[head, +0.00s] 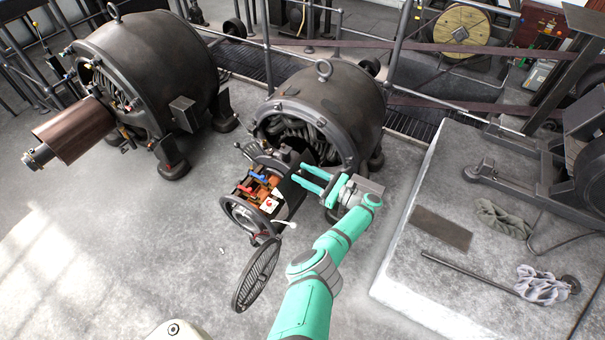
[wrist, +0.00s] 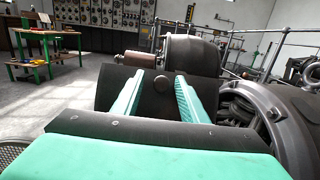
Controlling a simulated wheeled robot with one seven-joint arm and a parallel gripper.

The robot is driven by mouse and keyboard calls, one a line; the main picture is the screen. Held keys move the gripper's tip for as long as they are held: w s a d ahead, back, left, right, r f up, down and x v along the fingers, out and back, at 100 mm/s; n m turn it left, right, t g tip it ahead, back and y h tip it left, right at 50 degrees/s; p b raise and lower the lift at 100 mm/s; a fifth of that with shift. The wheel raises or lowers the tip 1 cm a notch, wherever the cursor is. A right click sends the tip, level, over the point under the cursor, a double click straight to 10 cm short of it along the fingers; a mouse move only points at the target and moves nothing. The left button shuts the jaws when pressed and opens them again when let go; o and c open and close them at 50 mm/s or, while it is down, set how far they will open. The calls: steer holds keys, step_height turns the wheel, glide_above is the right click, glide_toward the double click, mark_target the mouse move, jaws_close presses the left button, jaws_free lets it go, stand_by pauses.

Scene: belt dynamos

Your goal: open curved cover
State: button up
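The nearer dynamo (head: 335,100) has a round end housing, open at the top left, with red and blue parts (head: 262,188) inside. A dark curved cover (head: 296,190) appears on the housing's right side. In the wrist view the dark curved cover (wrist: 110,88) spans the middle, with a round knob (wrist: 162,83) between the fingers. My gripper (head: 297,172) reaches in from the right with its two green fingers apart at the cover. In the wrist view my gripper (wrist: 160,74) is open with nothing clamped. I cannot tell whether the fingers touch the knob.
A round slatted grille (head: 257,274) stands swung out in front of the housing. A second dynamo (head: 150,65) stands at upper left. A raised concrete block (head: 450,260) lies to the right of my arm. Floor at lower left is clear.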

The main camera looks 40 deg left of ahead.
steer(key=shift+w+d, duration=0.2)
steer(key=shift+d, duration=0.2)
steer(key=shift+s+a, duration=0.1)
